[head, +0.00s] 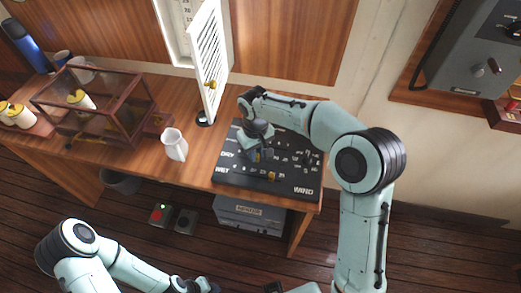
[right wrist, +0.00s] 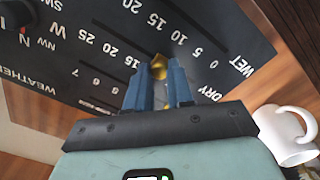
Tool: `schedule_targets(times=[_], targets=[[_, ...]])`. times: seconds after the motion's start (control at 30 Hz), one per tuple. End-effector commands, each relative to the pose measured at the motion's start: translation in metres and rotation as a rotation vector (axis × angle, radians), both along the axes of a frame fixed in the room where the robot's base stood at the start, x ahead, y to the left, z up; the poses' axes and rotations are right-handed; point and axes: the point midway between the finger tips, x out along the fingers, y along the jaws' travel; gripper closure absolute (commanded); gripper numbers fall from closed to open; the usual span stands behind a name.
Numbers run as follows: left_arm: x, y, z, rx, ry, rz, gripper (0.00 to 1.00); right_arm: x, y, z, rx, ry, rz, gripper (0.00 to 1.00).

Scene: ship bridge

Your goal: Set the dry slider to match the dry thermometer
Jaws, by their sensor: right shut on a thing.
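The dark weather board (head: 230,178) lies on the wooden desk with rows marked DRY, WET and WIND. My right gripper (head: 258,155) is at the DRY row. In the right wrist view, its blue fingers (right wrist: 160,85) are shut on the brass knob of the dry slider (right wrist: 158,68). The fingers hide part of the DRY scale, so I cannot read the setting. An orange-brass knob (head: 272,176) shows on the WET row. The thermometer cabinet (head: 184,20) on the wall has its louvred door open; its reading is too small to tell. My left gripper (head: 200,286) is low, away from the desk.
A glass case (head: 98,105) stands further left. The open louvred door (head: 211,60) juts out behind the board. A grey box (head: 250,214) sits under the desk.

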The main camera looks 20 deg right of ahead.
Motion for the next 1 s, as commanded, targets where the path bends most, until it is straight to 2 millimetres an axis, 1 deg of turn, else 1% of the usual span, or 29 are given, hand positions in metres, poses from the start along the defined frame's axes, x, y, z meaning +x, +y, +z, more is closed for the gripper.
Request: schedule_targets(times=[0.07,0.1,0.13,0.17,0.43,0.57,0.67,0.9,1.0], targets=[[0.0,0.0,0.0,0.0,0.001,0.0,0.57,0.001,0.0,0.001,0.002,-0.005,0.0,1.0],[0.0,0.0,0.0,0.0,0.001,0.0,0.57,0.001,0.0,0.001,0.002,-0.005,0.0,0.68],[0.0,0.0,0.0,0.0,0.001,0.0,0.57,0.001,0.0,0.001,0.002,-0.005,0.0,0.59],[0.0,0.0,0.0,0.0,0.001,0.0,0.57,0.001,0.0,0.001,0.002,-0.005,0.0,0.53],[0.0,0.0,0.0,0.0,0.001,0.0,0.57,0.0,0.0,0.001,0.002,-0.004,0.001,0.53],[0.001,0.0,0.001,0.0,0.0,0.0,0.57,0.001,0.0,0.009,0.003,-0.007,0.001,0.53],[0.002,0.0,0.004,0.0,-0.002,0.0,0.57,0.001,0.001,0.024,0.002,-0.008,0.002,0.53],[0.011,0.0,0.014,0.0,-0.012,0.0,0.57,0.002,0.001,0.081,0.003,-0.009,0.001,0.53],[0.015,0.0,0.019,0.0,-0.017,0.0,0.57,0.002,0.001,0.102,0.002,-0.01,0.001,0.53]])
